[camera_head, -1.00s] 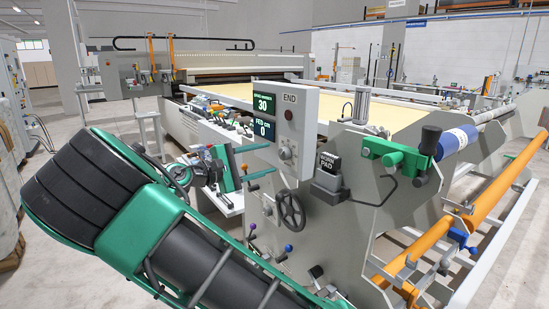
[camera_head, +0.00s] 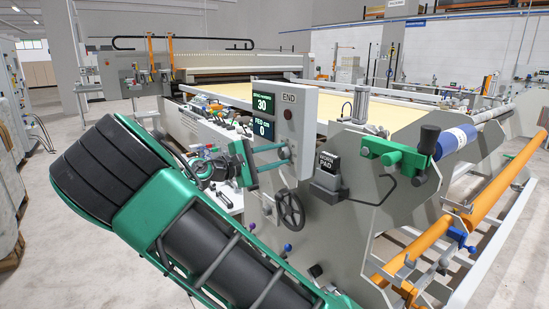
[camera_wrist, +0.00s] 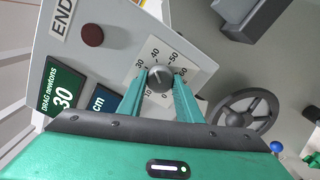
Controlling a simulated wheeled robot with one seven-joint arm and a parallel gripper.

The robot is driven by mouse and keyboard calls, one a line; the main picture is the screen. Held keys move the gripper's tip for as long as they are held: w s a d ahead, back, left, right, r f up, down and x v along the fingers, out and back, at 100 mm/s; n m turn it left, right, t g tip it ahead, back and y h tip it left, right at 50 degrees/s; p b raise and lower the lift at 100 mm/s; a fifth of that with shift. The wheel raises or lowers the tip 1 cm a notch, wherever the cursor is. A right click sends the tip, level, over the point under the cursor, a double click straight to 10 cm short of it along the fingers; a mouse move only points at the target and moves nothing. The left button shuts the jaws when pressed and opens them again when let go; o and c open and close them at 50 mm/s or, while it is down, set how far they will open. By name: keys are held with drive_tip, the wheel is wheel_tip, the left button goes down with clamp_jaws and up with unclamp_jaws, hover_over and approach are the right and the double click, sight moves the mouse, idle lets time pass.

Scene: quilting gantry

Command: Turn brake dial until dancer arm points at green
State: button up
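The brake dial is a dark round knob (camera_wrist: 160,78) on a white scale plate with numbers, on the grey END control panel (camera_head: 299,120). In the wrist view my gripper (camera_wrist: 160,76) has its two green fingers apart, one on each side of the knob. Whether they touch it I cannot tell. In the head view my gripper (camera_head: 286,152) reaches the panel's lower part and covers the dial. The drag display (camera_wrist: 63,97) reads 30 newtons; the feed display (camera_head: 261,129) reads 0. I cannot make out a dancer arm or a green mark for certain.
A dark handwheel (camera_head: 290,208) sits just below the panel, close to my gripper; it also shows in the wrist view (camera_wrist: 243,112). A WORN PAD box (camera_head: 328,172) and a green bracket with a black crank (camera_head: 395,152) stand to the right. Orange rollers (camera_head: 420,243) lie at far right.

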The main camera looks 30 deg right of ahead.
drive_tip(key=shift+f+m, duration=0.1)
drive_tip(key=shift+m, duration=0.3)
drive_tip(key=shift+f+m, duration=0.1)
drive_tip(key=shift+m, duration=2.8)
drive_tip(key=o, duration=1)
drive_tip(key=shift+o, duration=0.2)
drive_tip(key=shift+a, duration=0.15)
drive_tip(key=a, duration=1)
drive_tip(key=shift+a, duration=0.3)
